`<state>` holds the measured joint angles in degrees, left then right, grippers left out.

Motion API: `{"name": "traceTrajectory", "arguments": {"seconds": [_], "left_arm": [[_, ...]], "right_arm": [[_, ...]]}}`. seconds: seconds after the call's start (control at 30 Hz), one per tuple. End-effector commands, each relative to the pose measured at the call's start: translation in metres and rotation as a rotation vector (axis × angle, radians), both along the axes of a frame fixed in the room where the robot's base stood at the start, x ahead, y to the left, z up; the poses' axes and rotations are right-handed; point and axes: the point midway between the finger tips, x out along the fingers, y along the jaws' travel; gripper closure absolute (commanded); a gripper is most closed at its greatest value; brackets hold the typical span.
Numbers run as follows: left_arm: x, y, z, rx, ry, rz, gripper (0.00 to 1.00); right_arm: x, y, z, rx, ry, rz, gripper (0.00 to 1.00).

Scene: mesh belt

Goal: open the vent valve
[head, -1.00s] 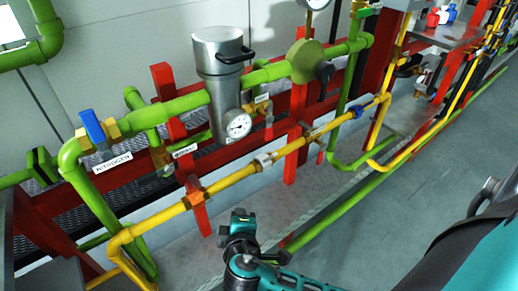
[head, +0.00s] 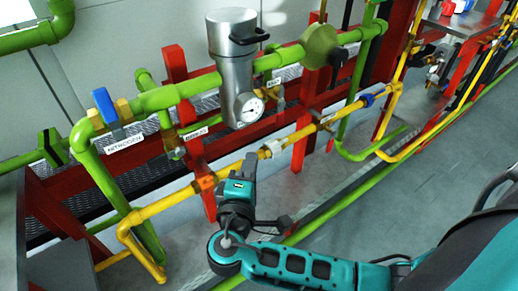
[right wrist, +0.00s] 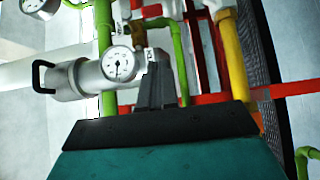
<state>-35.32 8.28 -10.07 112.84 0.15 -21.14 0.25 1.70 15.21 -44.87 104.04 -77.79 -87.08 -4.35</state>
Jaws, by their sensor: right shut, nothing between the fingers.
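Two small labelled valves sit below the green pipe. One is at the left, with a label (head: 196,134) beside its brass body (head: 172,143). The other is right of the silver canister, with a label (head: 273,83). Both labels are too small to read surely, so I cannot tell which is the vent valve. My right gripper (head: 249,158) is shut and empty, in front of the yellow pipe and below the canister's gauge. In the right wrist view its closed dark fingers (right wrist: 157,76) point up beside the gauge (right wrist: 118,63). My left gripper is not in view.
A silver canister (head: 231,62) with a black handle hangs on the green pipe (head: 185,91). A blue-handled valve (head: 104,104) bears a NITROGEN label (head: 124,143). The yellow pipe (head: 320,124) and red posts (head: 305,100) stand close to the gripper.

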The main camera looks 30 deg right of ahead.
Motion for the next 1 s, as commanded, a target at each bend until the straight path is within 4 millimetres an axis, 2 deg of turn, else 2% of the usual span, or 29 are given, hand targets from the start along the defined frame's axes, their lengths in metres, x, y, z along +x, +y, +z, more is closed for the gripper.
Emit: {"name": "traceTrajectory", "arguments": {"seconds": [0.43, 0.6, 0.7, 1.0], "left_arm": [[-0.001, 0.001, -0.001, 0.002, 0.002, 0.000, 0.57], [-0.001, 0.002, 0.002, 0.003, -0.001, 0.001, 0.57], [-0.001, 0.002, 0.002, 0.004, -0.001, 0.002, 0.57], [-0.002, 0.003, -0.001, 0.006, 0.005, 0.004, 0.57]], "right_arm": [[0.070, -0.061, 0.002, -0.004, -0.003, -0.003, 1.00], [0.069, -0.086, 0.001, -0.004, 0.000, -0.001, 1.00], [0.070, -0.093, 0.001, -0.002, -0.001, -0.001, 1.00], [0.070, -0.097, 0.000, 0.001, -0.001, 0.000, 1.00]]}}
